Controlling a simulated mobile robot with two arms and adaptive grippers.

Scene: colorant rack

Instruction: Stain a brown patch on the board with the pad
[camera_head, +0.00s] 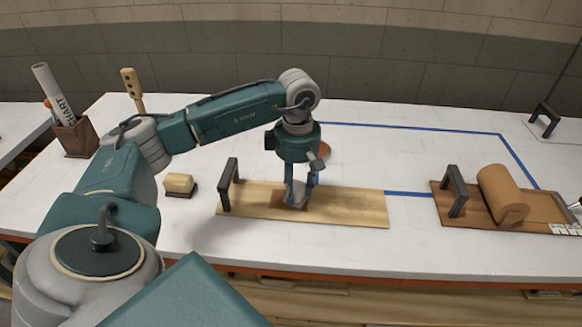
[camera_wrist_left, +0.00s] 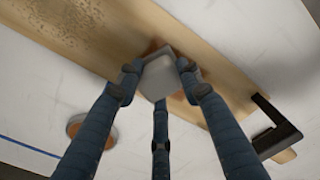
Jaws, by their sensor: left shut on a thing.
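A pale wooden board (camera_head: 345,207) with a black handle (camera_head: 229,184) lies flat on the white table. My left gripper (camera_head: 297,190) is shut on a grey pad, pointing down over the board's left-middle part. The grey pad (camera_wrist_left: 160,77) sits between the fingers in the left wrist view, at or very near the board; contact is not certain. Brown colour (camera_head: 288,203) shows on the board around the pad, partly hidden by it. A round dish with a brown inside (camera_wrist_left: 90,125) stands beside the board. My right gripper is not in view.
A small tan block on a dark base (camera_head: 179,184) stands left of the board. A brown tray with a handle (camera_head: 456,192) bears a tan roll (camera_head: 503,194) at the right. Blue tape (camera_head: 420,129) marks the table behind.

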